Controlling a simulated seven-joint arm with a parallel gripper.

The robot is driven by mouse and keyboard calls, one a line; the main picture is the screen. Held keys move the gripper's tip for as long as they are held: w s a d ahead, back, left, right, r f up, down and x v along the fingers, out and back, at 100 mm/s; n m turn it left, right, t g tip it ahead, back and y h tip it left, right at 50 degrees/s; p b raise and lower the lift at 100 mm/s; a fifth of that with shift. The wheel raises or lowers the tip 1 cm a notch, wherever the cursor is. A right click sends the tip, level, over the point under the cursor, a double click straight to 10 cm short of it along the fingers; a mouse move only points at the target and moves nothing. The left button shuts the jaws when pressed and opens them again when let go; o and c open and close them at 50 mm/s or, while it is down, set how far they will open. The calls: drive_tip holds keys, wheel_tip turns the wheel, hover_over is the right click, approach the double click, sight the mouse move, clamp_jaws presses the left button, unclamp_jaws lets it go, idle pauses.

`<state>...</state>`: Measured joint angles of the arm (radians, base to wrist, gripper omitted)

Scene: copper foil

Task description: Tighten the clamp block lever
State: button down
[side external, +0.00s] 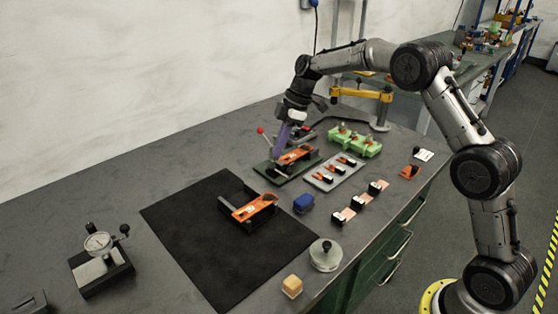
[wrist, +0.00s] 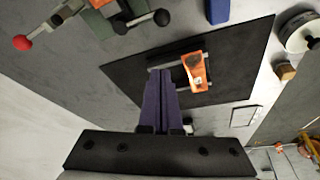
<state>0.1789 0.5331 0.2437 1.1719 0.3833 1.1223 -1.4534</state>
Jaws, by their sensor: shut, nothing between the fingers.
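The lever with a red ball end (side external: 261,130) sticks up at the left of the clamp block, whose dark green base (side external: 270,171) carries an orange part (side external: 297,154). In the wrist view the red ball (wrist: 21,43) is at upper left, on a metal rod. The green clamp block (wrist: 98,24) is cut off by the top edge. My gripper (side external: 277,157) has purple fingers pointing down beside the clamp block, and they partly cover it. In the wrist view my gripper (wrist: 160,73) is shut and empty, with the red ball well left of the fingertips.
A black mat (side external: 190,225) holds a dark fixture with an orange piece (side external: 254,207). A blue block (side external: 303,204), a grey tray (side external: 334,173), green blocks (side external: 355,142) and a round metal weight (side external: 325,256) stand around. A dial gauge stand (side external: 99,258) is at front left.

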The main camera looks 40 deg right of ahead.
drive_tip(key=shift+v, duration=2.8)
drive_tip(key=shift+w, duration=0.1)
drive_tip(key=s+a+r+n+t, duration=0.1)
drive_tip(key=s+a+r, duration=0.25)
drive_tip(key=r, duration=0.65)
drive_tip(key=s+a+r+m+t+h, duration=0.1)
drive_tip(key=s+r, duration=0.2)
drive_tip(key=s, duration=0.4)
drive_tip(key=s+a+r+m+t, duration=0.1)
drive_tip(key=s+a+r, duration=0.15)
drive_tip(key=s, duration=0.35)
drive_tip(key=s+f+m+h, duration=0.1)
drive_tip(key=s+f+m, duration=0.25)
drive_tip(key=s, duration=1.05)
drive_tip(key=s+d+f+m+h, duration=0.1)
drive_tip(key=s+d+f+m, duration=0.2)
drive_tip(key=s+f+m, duration=0.4)
drive_tip(key=shift+s+f+m+t+h, duration=0.2)
drive_tip(key=shift+f+m+t+h, duration=0.15)
drive_tip(key=shift+f+m, duration=0.35)
